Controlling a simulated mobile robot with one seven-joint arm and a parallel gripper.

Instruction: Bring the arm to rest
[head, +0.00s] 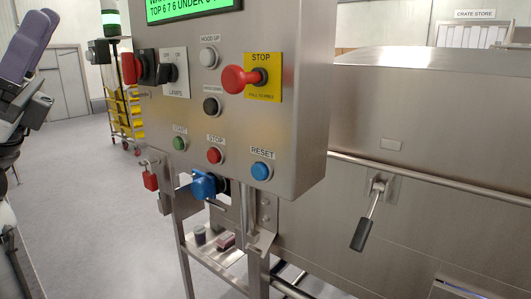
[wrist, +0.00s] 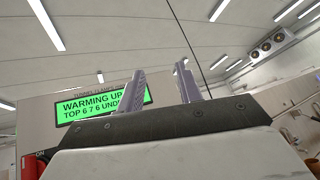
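My gripper (wrist: 160,70) points upward in the wrist view, its two grey-purple fingers apart with nothing between them. In the head view my gripper (head: 38,22) is at the upper left edge, raised and tilted. It stands left of the steel control panel (head: 225,125), apart from it in the picture. Most of my arm is outside the head view. The panel's green display (wrist: 95,103) reads "WARMING UP" behind the fingers in the wrist view.
The panel carries a red stop knob (head: 240,79), a black and red lamp switch (head: 150,68) and several buttons. A steel tunnel housing (head: 430,150) with a handle (head: 366,222) fills the right. A trolley with yellow bins (head: 122,110) stands behind. Grey floor (head: 75,190) is clear at left.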

